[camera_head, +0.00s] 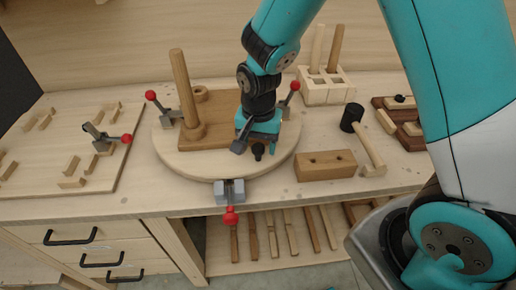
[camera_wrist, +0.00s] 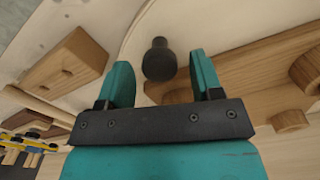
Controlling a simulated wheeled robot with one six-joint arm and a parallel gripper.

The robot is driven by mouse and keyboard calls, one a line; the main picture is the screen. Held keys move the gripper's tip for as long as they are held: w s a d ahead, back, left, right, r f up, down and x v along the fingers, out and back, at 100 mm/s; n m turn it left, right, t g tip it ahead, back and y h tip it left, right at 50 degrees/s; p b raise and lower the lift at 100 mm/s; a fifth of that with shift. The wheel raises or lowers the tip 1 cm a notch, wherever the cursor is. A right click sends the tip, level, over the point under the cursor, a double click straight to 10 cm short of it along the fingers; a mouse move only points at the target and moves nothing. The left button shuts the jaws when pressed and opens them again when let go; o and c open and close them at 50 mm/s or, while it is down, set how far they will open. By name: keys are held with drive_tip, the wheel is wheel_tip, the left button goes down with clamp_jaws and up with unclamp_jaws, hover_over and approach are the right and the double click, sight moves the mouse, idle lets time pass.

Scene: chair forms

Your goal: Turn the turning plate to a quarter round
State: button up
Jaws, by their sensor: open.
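The turning plate (camera_head: 178,162) is a round, pale wooden disc on the bench. It also shows in the wrist view (camera_wrist: 140,45). A black knob (camera_head: 258,150) stands near the plate's front right edge. My gripper (camera_head: 250,143) is over the front right part of the plate, close to the knob. In the wrist view my gripper (camera_wrist: 162,72) is open, and the knob (camera_wrist: 159,58) appears between its two teal fingers, with a gap on each side. I cannot tell whether the fingertips reach down around it. A wooden piece with a tall post (camera_head: 182,88) sits on the plate.
Red-tipped clamps stand around the plate, one at the front (camera_head: 230,192). A drilled wooden block (camera_head: 326,165) and a mallet (camera_head: 366,145) lie to the right. A slotted rack (camera_head: 326,93) stands behind. A board with small blocks (camera_head: 60,155) lies at left.

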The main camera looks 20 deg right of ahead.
drive_tip(key=shift+f, duration=1.25)
clamp_jaws()
